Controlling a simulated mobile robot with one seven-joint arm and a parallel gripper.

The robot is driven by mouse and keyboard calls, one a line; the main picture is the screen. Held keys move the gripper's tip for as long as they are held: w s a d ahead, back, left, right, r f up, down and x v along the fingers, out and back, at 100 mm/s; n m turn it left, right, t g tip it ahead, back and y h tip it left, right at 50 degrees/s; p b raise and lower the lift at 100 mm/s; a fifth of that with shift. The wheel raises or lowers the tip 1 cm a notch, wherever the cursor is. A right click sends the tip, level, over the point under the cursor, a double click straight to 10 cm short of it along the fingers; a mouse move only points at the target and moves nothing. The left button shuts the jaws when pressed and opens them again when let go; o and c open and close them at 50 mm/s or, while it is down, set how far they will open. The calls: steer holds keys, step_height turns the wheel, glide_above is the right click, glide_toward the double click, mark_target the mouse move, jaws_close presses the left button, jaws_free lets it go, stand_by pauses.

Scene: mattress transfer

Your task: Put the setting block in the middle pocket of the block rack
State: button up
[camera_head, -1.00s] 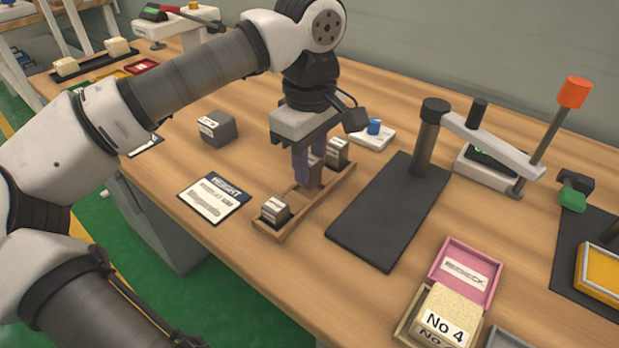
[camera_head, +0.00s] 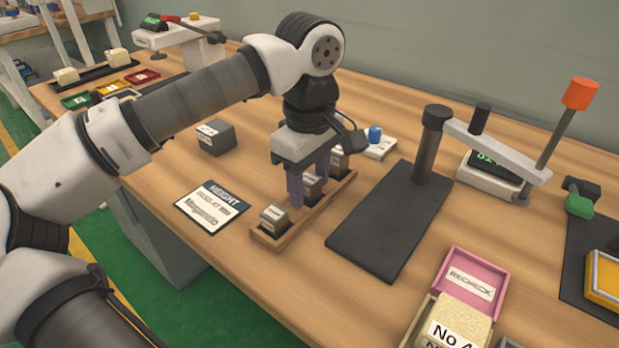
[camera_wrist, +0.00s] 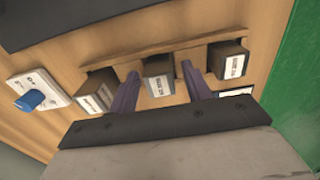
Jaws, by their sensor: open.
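The block rack (camera_head: 266,239) is a narrow wooden tray on the table, with a dark labelled block in each of its three pockets. The setting block, as I take it, is the middle one (camera_head: 313,187); in the wrist view it sits in the middle pocket (camera_wrist: 158,74), label visible. My gripper (camera_head: 309,190) is open over the rack, pointing down. In the wrist view its purple fingers stand on either side of the middle block with gaps. The other two blocks fill the front pocket (camera_head: 273,217) and the back pocket (camera_head: 338,163); the lower faces are hidden.
A larger grey block (camera_head: 215,137) and a printed height card (camera_head: 211,207) lie left of the rack. A black plate (camera_head: 385,235) with a post and lever stands to the right. A white device with a blue knob (camera_head: 375,135) is close behind. Pink and tan boxes lie at front right.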

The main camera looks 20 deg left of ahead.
mark_target(309, 178)
step_height(309, 178, up, 12)
steer(key=p, duration=0.2)
steer(key=shift+r, duration=0.15)
stand_by(2.4)
